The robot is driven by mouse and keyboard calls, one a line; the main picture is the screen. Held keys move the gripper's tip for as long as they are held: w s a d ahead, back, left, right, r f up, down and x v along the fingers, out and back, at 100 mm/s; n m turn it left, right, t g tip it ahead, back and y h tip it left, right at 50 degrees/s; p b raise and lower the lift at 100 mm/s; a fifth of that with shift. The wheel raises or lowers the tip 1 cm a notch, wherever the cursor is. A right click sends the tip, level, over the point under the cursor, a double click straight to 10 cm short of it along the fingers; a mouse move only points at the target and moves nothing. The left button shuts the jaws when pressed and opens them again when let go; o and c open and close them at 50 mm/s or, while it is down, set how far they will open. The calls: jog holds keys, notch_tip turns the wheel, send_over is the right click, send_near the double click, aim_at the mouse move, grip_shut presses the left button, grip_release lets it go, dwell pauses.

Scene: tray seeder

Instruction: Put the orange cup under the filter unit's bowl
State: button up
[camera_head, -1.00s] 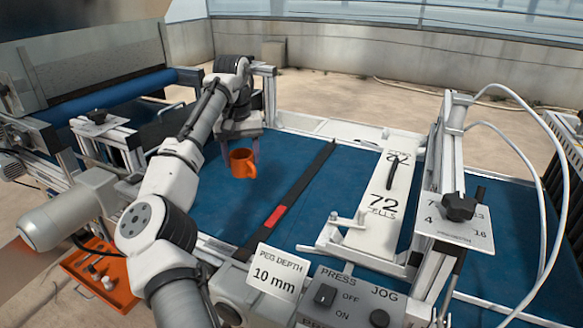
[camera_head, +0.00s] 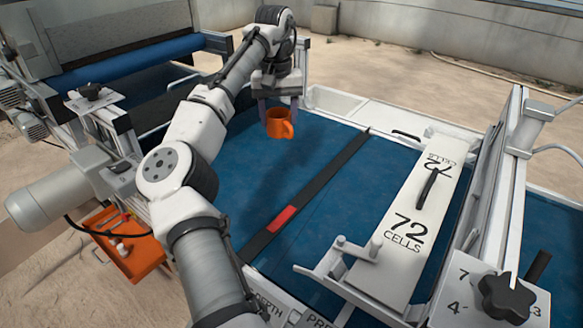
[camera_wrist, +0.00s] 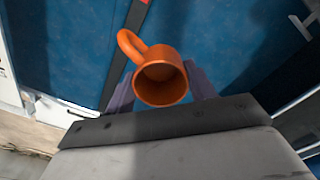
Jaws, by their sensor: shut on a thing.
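The orange cup (camera_head: 280,124) is held upright by my gripper (camera_head: 279,112) above the blue belt, with its handle toward the right in the head view. In the wrist view the cup (camera_wrist: 161,80) sits between the two purple-grey fingers of my gripper (camera_wrist: 163,90), its open mouth facing the camera and its handle at upper left. The fingers are shut on the cup's sides. I do not make out a filter unit or its bowl in any view.
The blue belt (camera_head: 330,185) lies below, crossed by a black bar with a red mark (camera_head: 284,217). A white 72-cells plate (camera_head: 413,225) stands right of it. A knob panel (camera_head: 490,295) is at lower right. An orange tray (camera_head: 140,258) with small items lies at lower left.

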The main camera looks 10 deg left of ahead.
notch_tip(320, 180, down, 18)
jog(key=shift+r+p, duration=0.25)
jog(key=shift+p, duration=0.95)
jog(key=shift+f, duration=0.1)
jog(key=o, duration=1)
